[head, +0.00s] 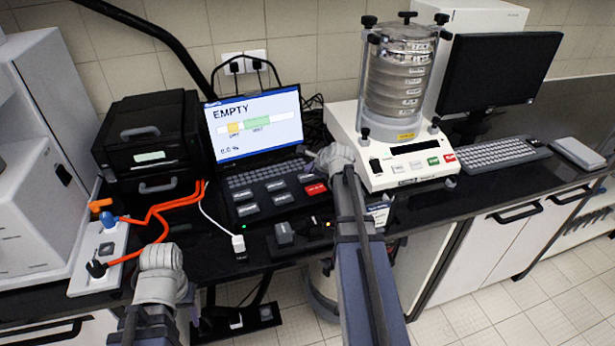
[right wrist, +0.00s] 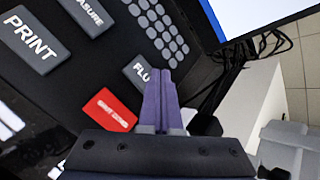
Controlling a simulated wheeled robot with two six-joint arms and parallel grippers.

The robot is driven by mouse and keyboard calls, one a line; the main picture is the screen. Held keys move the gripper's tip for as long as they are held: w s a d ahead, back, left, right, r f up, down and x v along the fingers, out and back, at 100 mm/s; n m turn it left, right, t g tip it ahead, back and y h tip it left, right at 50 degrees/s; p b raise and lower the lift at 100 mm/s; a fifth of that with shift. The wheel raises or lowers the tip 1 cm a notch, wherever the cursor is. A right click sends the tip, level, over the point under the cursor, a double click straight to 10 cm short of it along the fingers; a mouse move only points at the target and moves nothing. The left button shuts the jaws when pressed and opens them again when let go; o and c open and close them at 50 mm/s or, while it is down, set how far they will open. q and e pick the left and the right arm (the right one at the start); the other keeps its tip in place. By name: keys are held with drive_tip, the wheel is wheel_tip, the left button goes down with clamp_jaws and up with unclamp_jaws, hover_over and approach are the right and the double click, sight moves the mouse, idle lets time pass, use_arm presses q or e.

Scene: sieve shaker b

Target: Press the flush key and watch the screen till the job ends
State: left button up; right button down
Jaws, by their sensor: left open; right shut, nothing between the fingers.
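The console screen (head: 255,124) reads "EMPTY", with a bar holding an orange and a green block and a small percentage readout. Below are several grey keys and a red key (head: 315,189). In the right wrist view, the flush key (right wrist: 140,73) shows the letters "FLU"; the fingers cover its rest. My right gripper (right wrist: 161,85) is shut and empty, its tips over that key's right end; I cannot tell whether they touch it. The red key is also in that view (right wrist: 111,110). My left gripper (head: 160,262) is open at the lower left, away from the console; its fingertips are unclear.
A sieve shaker (head: 400,90) stands right of the console, with a monitor (head: 499,73) and keyboard (head: 491,153) beyond. A black printer-like box (head: 148,130) stands left. Orange cables (head: 163,208) run to a white socket strip (head: 104,255) near my left arm.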

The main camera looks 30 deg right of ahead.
sight(310, 178)
drive_tip(key=shift+f, duration=0.1)
drive_tip(key=shift+f+b, duration=0.3)
drive_tip(key=shift+b, duration=0.15)
drive_tip(key=shift+f+b, duration=0.45)
idle(0.6)
drive_tip(key=shift+r, duration=0.1)
drive_tip(key=shift+r+p, duration=0.75)
drive_tip(key=shift+p, duration=0.15)
wheel_tip(310, 178, up, 5)
drive_tip(key=p, duration=0.5)
idle(0.8)
